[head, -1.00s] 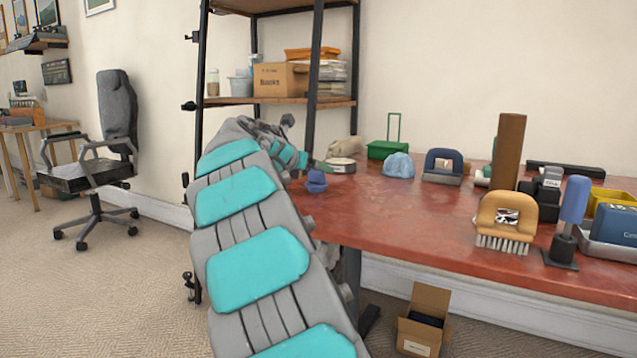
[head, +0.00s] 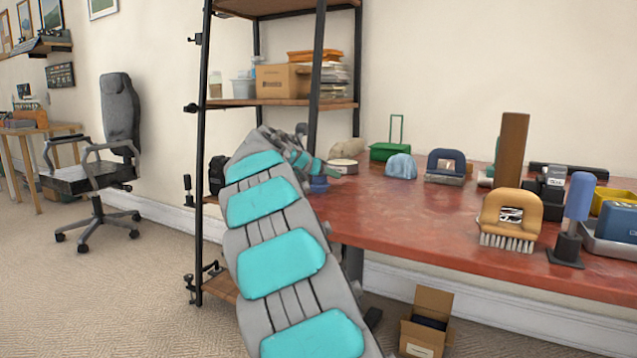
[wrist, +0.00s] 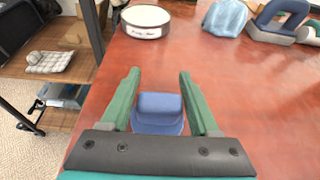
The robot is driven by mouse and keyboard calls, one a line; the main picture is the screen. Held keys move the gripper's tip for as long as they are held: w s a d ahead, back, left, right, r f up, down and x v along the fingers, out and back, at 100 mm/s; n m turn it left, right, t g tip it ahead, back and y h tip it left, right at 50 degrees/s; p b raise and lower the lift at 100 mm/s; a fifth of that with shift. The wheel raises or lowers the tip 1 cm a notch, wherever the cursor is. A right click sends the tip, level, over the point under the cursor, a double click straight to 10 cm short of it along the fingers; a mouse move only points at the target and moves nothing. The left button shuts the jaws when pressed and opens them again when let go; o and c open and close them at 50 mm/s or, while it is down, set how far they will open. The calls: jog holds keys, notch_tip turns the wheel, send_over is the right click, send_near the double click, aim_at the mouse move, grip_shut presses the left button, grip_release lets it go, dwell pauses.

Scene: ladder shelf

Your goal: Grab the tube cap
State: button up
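A small blue piece (wrist: 158,113), which I take to be the tube cap, lies on the red tabletop near its left edge. It has a raised block on a wider rounded base. In the head view its blue base (head: 319,185) shows beside my arm, partly hidden. My gripper (wrist: 158,72) is open, with its two green fingers on either side of the blue piece and gaps to both. The fingertips reach past it in the wrist view. I cannot tell how high the fingers are above it.
A round white-topped tin (wrist: 146,21) stands beyond the fingers. A light-blue lump (wrist: 226,17) and a dark-blue handled tool (wrist: 280,20) are farther right. A ladder shelf (head: 285,103) stands left of the table (head: 410,220). The tabletop right of my gripper is clear.

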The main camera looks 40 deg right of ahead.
jog(key=c, duration=0.9)
jog(key=shift+r, duration=0.1)
jog(key=shift+r+p, duration=0.8)
jog(key=shift+r, duration=0.95)
jog(key=shift+s+a, duration=0.35)
jog(key=s+a, duration=0.3)
jog(key=s+a+r+p, duration=0.1)
jog(key=s+a, duration=0.6)
jog(key=shift+s+a+r, duration=0.15)
jog(key=shift+s+a, duration=0.05)
jog(key=shift+a, duration=0.2)
